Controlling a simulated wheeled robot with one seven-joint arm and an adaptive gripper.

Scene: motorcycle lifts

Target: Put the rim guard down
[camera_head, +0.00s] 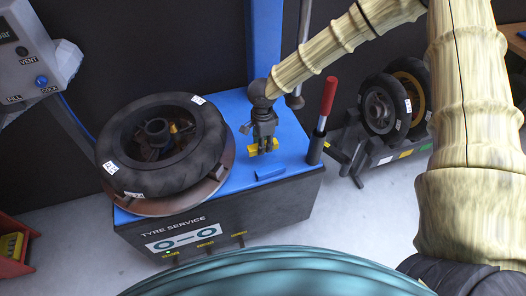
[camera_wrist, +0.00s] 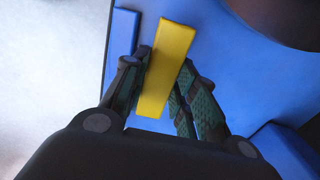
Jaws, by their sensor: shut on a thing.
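The rim guard is a small yellow bar (camera_wrist: 168,68), held between the two fingers of my gripper (camera_wrist: 163,95) in the wrist view. In the head view, my gripper (camera_head: 264,142) points down over the blue top of the tyre machine (camera_head: 232,180), with the yellow rim guard (camera_head: 254,150) at its fingertips. The guard is over the blue surface, right of the tyre. Whether it touches the surface or hangs just above it, I cannot tell. The middle of the guard is partly hidden by the fingers in the head view.
A black tyre (camera_head: 160,182) lies on the turntable to the left. A wheel rack (camera_head: 385,155) is farther right.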

